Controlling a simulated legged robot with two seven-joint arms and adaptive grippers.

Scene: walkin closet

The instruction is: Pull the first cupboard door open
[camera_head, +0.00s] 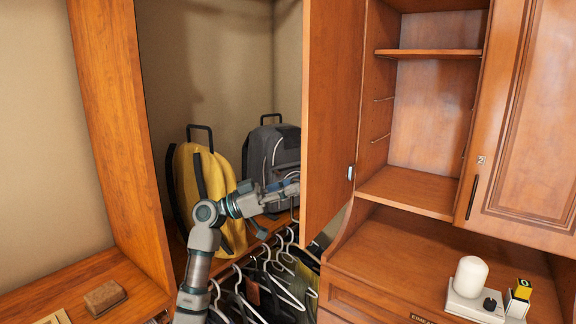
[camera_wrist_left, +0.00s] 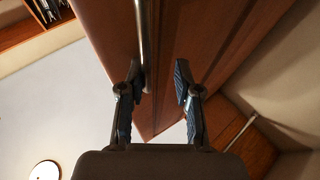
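A brown wooden cupboard door (camera_head: 333,115) stands swung open, with its broad inner face toward the shelves. My left gripper (camera_head: 288,188) reaches in from the left at the door's outer face, low down near its left edge. In the left wrist view my left gripper (camera_wrist_left: 158,90) has its two fingers spread apart. The door's wooden face (camera_wrist_left: 105,30) fills the area behind the fingers. A slim metal bar handle (camera_wrist_left: 142,45) runs down to the inner side of the left finger; I cannot tell whether they touch. My right gripper is not in view.
Open shelves (camera_head: 430,53) stand right of the door, beside a shut door (camera_head: 530,100) with a dark handle. Backpacks (camera_head: 205,190) and hangers (camera_head: 290,285) are behind my arm. A white lamp-like object (camera_head: 470,278) sits on the right counter (camera_head: 400,250).

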